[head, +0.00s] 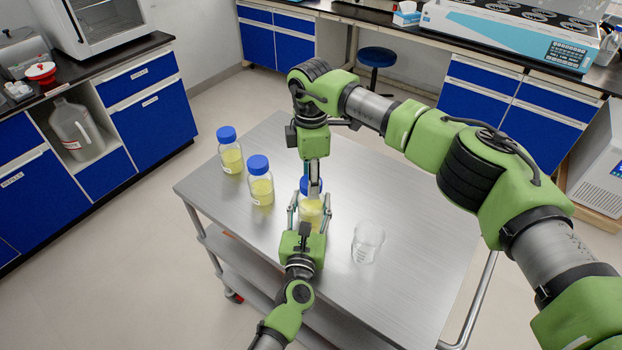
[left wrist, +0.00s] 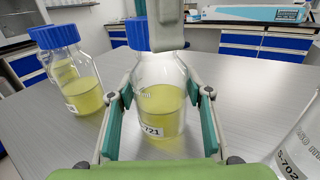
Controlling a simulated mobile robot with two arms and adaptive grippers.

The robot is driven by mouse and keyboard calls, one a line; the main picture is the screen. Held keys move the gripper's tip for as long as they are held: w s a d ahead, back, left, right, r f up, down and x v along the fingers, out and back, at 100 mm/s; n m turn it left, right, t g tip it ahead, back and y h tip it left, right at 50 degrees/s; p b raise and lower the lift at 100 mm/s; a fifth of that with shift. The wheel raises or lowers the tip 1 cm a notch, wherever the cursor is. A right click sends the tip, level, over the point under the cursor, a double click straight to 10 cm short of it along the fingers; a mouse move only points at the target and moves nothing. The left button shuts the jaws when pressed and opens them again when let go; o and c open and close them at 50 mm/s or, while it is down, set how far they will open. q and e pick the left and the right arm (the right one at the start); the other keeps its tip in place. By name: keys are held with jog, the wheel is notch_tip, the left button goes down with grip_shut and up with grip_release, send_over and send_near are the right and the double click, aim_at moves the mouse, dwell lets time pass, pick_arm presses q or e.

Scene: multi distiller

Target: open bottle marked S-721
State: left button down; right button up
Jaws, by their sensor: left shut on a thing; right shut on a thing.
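The bottle marked 721 (left wrist: 160,103) is clear glass with yellow liquid and a blue cap (left wrist: 137,33); the start of its label is hidden. It stands upright on the metal cart (head: 400,290), and its body shows in the head view (head: 311,213). My left gripper (head: 309,208) is shut on the bottle's body, one finger on each side. My right gripper (head: 313,186) comes down from above and is shut on the blue cap, which it partly hides. The cap appears seated on the bottle's neck.
Two similar blue-capped bottles (head: 231,158) (head: 261,188) stand to the left on the cart. An empty glass beaker (head: 368,243) stands to the right; its label reads about 702 in the left wrist view.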

pick_arm(q)
jog(key=shift+f, duration=0.1)
pick_arm(e)
jog(key=n, duration=1.4)
jog(key=shift+r, duration=0.1)
jog(key=n, duration=0.5)
jog(key=shift+n, duration=0.3)
jog(key=n, duration=1.7)
jog(key=shift+n, duration=0.3)
jog(key=n, duration=1.2)
